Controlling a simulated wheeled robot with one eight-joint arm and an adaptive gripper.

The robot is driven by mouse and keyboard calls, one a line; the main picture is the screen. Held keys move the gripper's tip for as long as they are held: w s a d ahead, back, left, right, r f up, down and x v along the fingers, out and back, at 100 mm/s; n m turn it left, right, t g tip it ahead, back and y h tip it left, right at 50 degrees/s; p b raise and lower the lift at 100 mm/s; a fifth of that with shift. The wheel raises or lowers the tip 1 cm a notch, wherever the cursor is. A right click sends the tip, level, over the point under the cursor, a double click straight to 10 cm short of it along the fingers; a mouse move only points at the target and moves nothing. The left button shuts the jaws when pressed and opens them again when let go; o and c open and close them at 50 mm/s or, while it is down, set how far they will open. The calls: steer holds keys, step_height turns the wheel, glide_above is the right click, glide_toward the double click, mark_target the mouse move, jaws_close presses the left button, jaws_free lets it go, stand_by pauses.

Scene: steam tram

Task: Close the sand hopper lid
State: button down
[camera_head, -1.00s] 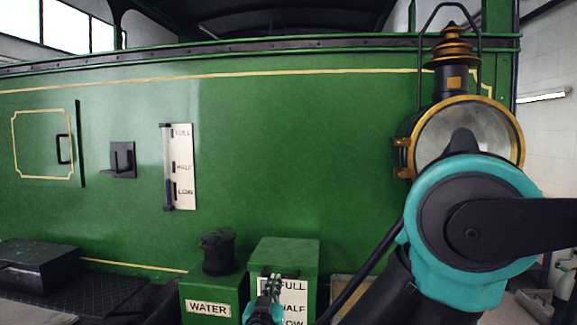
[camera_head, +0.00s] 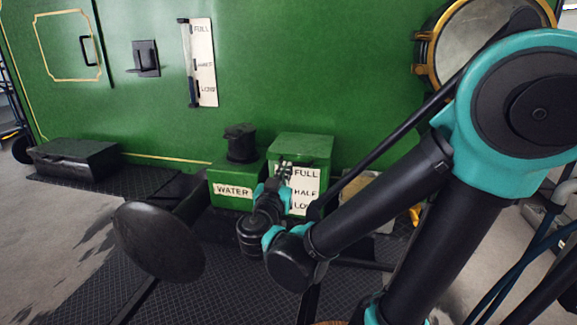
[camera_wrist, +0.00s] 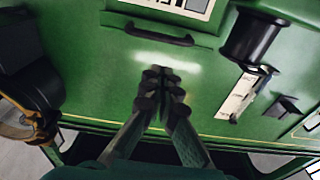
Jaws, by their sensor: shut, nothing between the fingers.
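The sand hopper looks to be the green box (camera_head: 300,146) with a white FULL/HALF/LOW plate (camera_head: 304,187) on its front, low against the green tram side. In the head view I cannot tell how far its lid stands open. The wrist view is upside down and shows a black bar handle (camera_wrist: 160,36) beside the box's framed plate (camera_wrist: 195,5). My gripper (camera_head: 284,170) is in front of the box, pointing toward the tram and partly covering the plate. In the wrist view its fingertips (camera_wrist: 162,82) are together and empty, apart from the handle.
A green WATER box (camera_head: 232,188) with a black filler (camera_head: 240,143) stands left of the hopper. A round black buffer (camera_head: 158,242) juts out in front. The gold-rimmed lamp (camera_head: 480,45) is upper right. A black box (camera_head: 75,163) lies at left.

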steer(key=f+v, duration=0.2)
steer(key=v, duration=0.4)
steer(key=d+f+n+g+h, duration=0.1)
steer(key=d+f+g, duration=0.7)
steer(key=d+f, duration=0.4)
steer(key=s+d+f+n+g+y, duration=0.2)
steer(key=s+f+g+y, duration=0.4)
steer(key=f, duration=0.5)
steer(key=shift+s+d+n+y, duration=0.3)
steer(key=shift+d+y, duration=0.2)
steer(key=shift+d, duration=0.35)
